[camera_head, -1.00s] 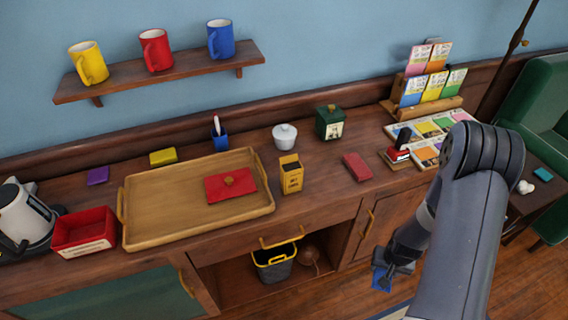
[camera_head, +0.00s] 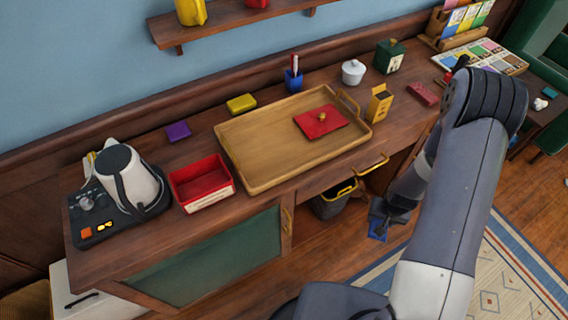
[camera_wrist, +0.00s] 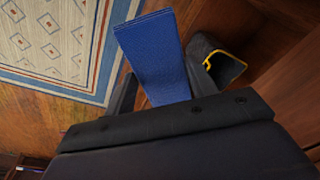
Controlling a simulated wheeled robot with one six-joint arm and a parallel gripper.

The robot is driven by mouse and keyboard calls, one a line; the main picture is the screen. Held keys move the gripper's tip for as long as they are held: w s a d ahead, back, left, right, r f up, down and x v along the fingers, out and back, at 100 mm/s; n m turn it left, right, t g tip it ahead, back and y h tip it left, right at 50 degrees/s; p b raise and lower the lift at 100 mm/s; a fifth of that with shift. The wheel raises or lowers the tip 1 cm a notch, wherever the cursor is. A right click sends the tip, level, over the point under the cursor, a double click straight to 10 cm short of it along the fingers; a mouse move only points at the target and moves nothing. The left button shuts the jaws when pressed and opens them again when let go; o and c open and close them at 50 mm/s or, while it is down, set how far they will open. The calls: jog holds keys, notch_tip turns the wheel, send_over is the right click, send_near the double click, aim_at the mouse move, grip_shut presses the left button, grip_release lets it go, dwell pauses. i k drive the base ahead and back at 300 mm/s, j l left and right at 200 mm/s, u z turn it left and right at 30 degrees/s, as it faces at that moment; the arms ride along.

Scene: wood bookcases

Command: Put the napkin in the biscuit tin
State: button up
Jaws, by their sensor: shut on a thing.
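My gripper (camera_head: 383,218) is shut on a folded blue napkin (camera_head: 377,233), held low in front of the cabinet, above the floor. In the wrist view the napkin (camera_wrist: 155,55) stands out flat from between the fingers. An open red box with a pale label (camera_head: 203,185), which looks like the biscuit tin, stands on the cabinet top left of the tray. It looks empty. A red square lid with a knob (camera_head: 318,122) lies on the tray. My gripper is well to the right of the box and below the cabinet top.
A wooden tray (camera_head: 262,165) fills the middle of the cabinet top. A kettle on its base (camera_head: 125,180) stands just left of the red box. A yellow carton (camera_head: 379,104) stands right of the tray. A yellow-rimmed bin (camera_head: 333,203) sits in the open bay beside my gripper.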

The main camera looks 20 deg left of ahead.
aim_at(203, 184)
jog(key=k+j+z, duration=0.15)
jog(key=k+j, duration=0.25)
jog(key=j, duration=0.25)
jog(key=k+j+z, duration=0.1)
jog(key=k+j, duration=0.3)
jog(key=j, duration=0.25)
jog(key=k+j+z, duration=0.15)
jog(key=k+j, duration=0.3)
jog(key=j, duration=0.15)
jog(key=i, duration=0.5)
